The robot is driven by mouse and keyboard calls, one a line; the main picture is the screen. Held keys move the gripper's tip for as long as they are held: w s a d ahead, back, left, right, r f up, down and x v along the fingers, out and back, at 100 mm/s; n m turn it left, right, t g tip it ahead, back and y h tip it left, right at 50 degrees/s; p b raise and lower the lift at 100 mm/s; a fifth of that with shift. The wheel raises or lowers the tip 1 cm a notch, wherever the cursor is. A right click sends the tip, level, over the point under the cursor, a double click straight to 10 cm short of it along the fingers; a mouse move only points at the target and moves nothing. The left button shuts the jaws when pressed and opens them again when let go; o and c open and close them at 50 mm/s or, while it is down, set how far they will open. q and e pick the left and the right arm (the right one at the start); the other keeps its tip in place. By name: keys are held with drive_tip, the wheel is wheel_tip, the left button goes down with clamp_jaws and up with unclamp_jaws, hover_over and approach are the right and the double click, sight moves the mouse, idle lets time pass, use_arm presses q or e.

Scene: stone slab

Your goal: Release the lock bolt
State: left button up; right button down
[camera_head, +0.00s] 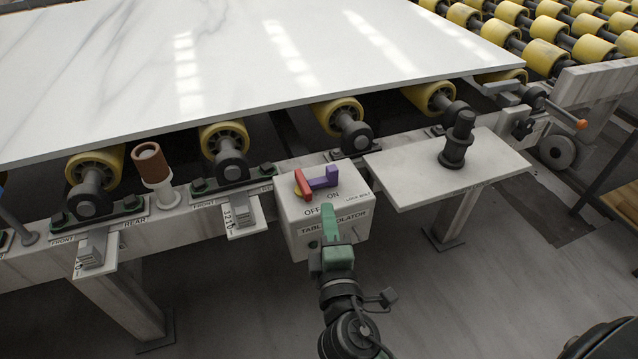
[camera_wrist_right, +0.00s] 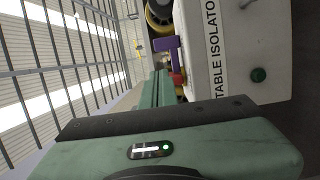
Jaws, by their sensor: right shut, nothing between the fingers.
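The white table isolator box (camera_head: 325,220) is fixed to the front rail, with OFF, ON and "LOCK BOLT" lettering on top. A purple bracket-shaped piece (camera_head: 322,182), by the lock bolt label, lies on its top beside a red handle (camera_head: 302,181). In the right wrist view the purple piece (camera_wrist_right: 166,52) and red handle (camera_wrist_right: 177,80) show just beyond the fingers. My right gripper (camera_head: 328,212) is green, shut and empty. Its fingertips are at the box's front top edge, below the purple piece; contact cannot be told. My left gripper is out of view.
A marble slab (camera_head: 250,60) lies on yellow rollers (camera_head: 224,136) behind the box. A side plate (camera_head: 405,178) with a dark post (camera_head: 459,140) stands right of it. A brown-capped post (camera_head: 151,163) is at left. Open floor lies in front.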

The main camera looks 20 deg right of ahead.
sight(322, 178)
idle(0.3)
